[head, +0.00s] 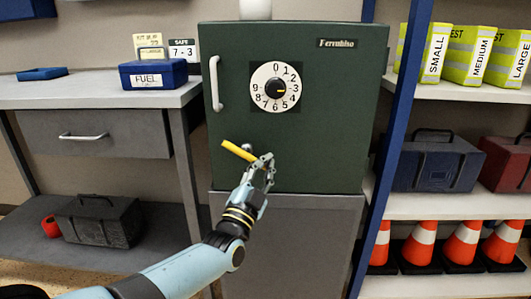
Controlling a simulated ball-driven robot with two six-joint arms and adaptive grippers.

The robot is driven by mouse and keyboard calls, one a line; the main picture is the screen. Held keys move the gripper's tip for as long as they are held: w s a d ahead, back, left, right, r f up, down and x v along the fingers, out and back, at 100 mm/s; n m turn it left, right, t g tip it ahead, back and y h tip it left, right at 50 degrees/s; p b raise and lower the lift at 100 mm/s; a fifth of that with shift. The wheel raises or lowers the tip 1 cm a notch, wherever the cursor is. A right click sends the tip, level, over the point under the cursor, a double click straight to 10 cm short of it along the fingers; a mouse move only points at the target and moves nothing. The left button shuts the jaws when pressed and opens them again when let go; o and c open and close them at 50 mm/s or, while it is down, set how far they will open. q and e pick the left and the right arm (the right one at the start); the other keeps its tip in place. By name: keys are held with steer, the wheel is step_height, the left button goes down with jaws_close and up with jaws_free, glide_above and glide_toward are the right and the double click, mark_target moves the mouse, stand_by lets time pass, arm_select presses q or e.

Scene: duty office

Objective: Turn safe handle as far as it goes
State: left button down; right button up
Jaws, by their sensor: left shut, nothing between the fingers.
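The dark green safe (340,130) stands on a grey cabinet in the middle of the head view. Its yellow handle (237,150) is low on the left of the door and slants down to the right from a raised left end. A white dial (287,79) with numbers is above it, its pointer to the right near 3. A white vertical pull bar (215,83) is at the door's left edge. My left gripper (264,163) is shut and empty at the handle's lower right end, partly covering it; I cannot tell whether they touch. My right gripper is out of view.
A desk (90,96) at left bears a blue FUEL box (153,74) and cards, one reading "SAFE 7 - 3". A blue shelf post (395,140) stands close right of the safe, with vests, toolboxes and cones (463,240) on the shelves. The space before the safe door is otherwise clear.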

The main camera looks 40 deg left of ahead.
arm_select(q)
steer(key=m+h, duration=0.1)
steer(key=m+p, duration=0.1)
steer(key=m, duration=0.1)
steer(key=shift+s+a+f+g+h+p, duration=0.1)
steer(key=shift+a+f+g+h+p, duration=0.1)
steer(key=shift+f+g+h+p, duration=0.15)
steer(key=m, duration=0.1)
steer(key=f+m+g+h+p, duration=0.1)
steer(key=shift+s+a+f+m, duration=0.1)
steer(key=shift+a+m, duration=0.1)
steer(key=shift+m, duration=0.1)
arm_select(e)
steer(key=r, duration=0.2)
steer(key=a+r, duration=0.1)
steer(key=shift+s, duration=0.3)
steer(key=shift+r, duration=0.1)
